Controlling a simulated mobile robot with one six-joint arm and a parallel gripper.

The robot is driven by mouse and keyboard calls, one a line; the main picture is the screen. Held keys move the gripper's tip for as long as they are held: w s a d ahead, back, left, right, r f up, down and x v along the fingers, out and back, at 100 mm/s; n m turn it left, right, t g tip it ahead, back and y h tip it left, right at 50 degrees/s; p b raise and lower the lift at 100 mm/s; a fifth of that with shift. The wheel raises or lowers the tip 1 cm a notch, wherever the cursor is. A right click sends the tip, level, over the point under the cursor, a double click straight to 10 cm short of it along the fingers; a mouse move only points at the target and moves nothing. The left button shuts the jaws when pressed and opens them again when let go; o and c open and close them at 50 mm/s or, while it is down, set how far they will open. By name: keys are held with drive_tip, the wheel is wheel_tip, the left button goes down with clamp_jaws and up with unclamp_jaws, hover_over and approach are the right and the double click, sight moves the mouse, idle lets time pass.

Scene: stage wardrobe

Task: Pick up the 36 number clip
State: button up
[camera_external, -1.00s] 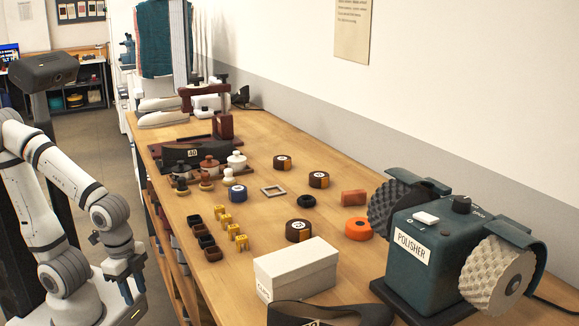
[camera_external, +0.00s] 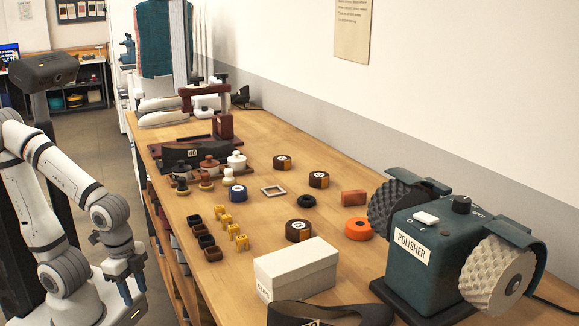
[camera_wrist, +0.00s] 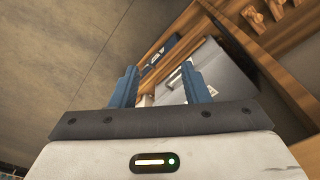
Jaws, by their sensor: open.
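Several small yellow number clips (camera_external: 233,231) stand in a row on the wooden bench in the external view. Their numbers are too small to read, so I cannot tell which one is 36. My gripper (camera_external: 132,294) is low beside the bench's left edge, apart from the clips. In the wrist view my gripper (camera_wrist: 158,92) shows two blue fingers spread apart with nothing held between them. The clips do not show clearly in the wrist view.
Dark and brown small trays (camera_external: 206,241) stand left of the clips, near the bench edge. Tape rolls (camera_external: 298,230), a white box (camera_external: 296,268) and the polisher (camera_external: 428,246) stand to the right. Shelving under the bench (camera_wrist: 290,100) lies close to my gripper.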

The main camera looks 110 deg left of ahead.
wheel_tip(320, 180, up, 28)
drive_tip(key=w+a+n+p, duration=0.1)
drive_tip(key=w+a+p, duration=0.15)
drive_tip(key=p, duration=2.45)
drive_tip(key=n+g+p, duration=0.1)
drive_tip(key=n, duration=0.7)
hover_over(219, 207)
wheel_tip(219, 207, down, 8)
drive_tip(key=shift+a+f, duration=0.35)
drive_tip(key=shift+f, duration=0.05)
drive_tip(key=f, duration=0.2)
drive_tip(key=f+p, duration=0.1)
drive_tip(key=f, duration=0.4)
drive_tip(key=shift+d+f, duration=0.25)
drive_tip(key=shift+c, duration=0.4)
